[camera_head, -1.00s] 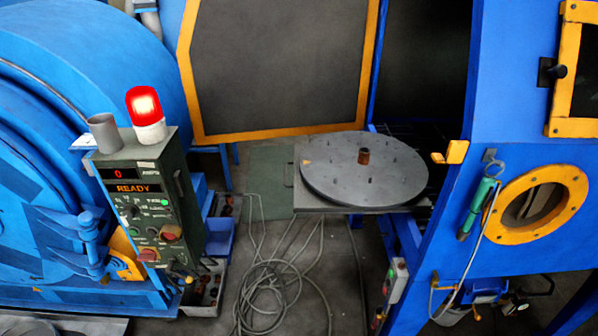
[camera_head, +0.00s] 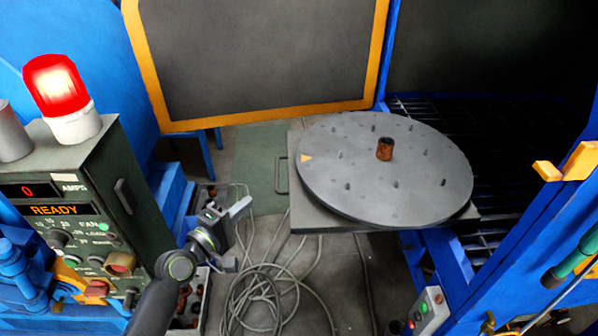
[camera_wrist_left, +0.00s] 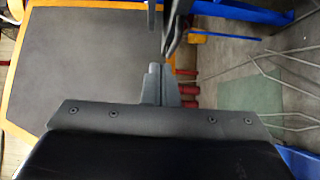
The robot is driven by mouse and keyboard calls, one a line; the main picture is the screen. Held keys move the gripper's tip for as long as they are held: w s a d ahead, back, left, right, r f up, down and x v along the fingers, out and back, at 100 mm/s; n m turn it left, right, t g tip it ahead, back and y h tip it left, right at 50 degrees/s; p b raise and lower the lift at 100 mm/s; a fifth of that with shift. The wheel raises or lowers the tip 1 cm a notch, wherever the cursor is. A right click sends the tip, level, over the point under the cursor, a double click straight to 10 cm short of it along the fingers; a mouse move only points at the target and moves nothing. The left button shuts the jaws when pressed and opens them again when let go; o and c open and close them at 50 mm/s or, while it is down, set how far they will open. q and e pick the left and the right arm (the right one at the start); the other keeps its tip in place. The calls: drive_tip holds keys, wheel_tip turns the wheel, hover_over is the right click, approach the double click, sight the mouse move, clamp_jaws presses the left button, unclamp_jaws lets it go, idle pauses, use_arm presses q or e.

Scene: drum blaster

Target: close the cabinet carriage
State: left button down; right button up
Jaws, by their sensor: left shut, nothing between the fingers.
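The cabinet carriage carries a round grey turntable (camera_head: 345,190) with a rusty stub at its centre, on a square base plate (camera_head: 340,227). It stands out to the left of the blue cabinet's dark opening (camera_head: 490,150). A thin handle (camera_head: 281,175) is on the plate's left edge. My left gripper (camera_head: 243,207) is shut and empty, left of the handle and apart from it. In the left wrist view its fingers (camera_wrist_left: 160,85) are together with nothing between them. My right gripper is not in view.
A control box (camera_head: 90,200) with a lit red beacon (camera_head: 58,90) stands at left. The open orange-edged door (camera_head: 260,60) is behind. Coiled cables (camera_head: 265,300) lie on the floor. A yellow latch (camera_head: 570,165) is on the cabinet frame at right.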

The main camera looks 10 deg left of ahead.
use_arm(q)
drive_tip(key=w+d+p, duration=0.1)
drive_tip(key=w+d, duration=0.6)
drive_tip(key=w, duration=0.3)
drive_tip(key=shift+w+d+r, duration=0.35)
drive_tip(key=shift+r, duration=0.1)
